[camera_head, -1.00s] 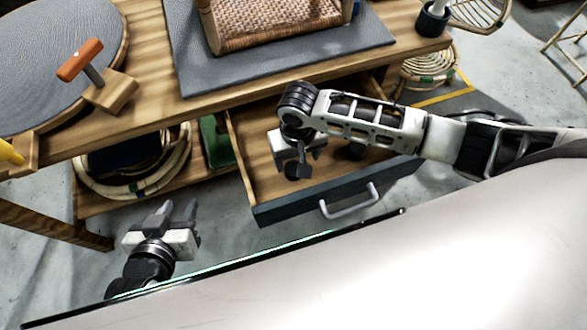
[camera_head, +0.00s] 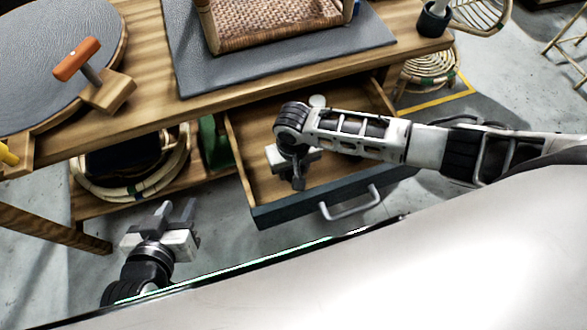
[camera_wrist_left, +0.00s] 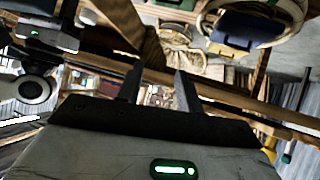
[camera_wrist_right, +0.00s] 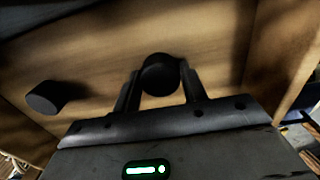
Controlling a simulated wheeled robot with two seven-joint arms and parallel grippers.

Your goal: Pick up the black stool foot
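A black round stool foot (camera_wrist_right: 160,75) is in the open drawer and shows between the fingertips of my right gripper (camera_wrist_right: 161,78) in the right wrist view. The fingers stand on either side of it, spread apart; I cannot tell whether they touch it. A second black foot (camera_wrist_right: 45,97) lies on the drawer floor to the left in that view. In the head view my right gripper (camera_head: 298,182) points down into the drawer, and the arm covers part of the drawer. My left gripper (camera_head: 175,214) is open and empty, left of the drawer.
The wooden drawer (camera_head: 262,180) is pulled out below the bench, with a dark front and grey handle (camera_head: 350,203). A woven stool seat (camera_head: 275,25) rests on a grey mat (camera_head: 200,65).

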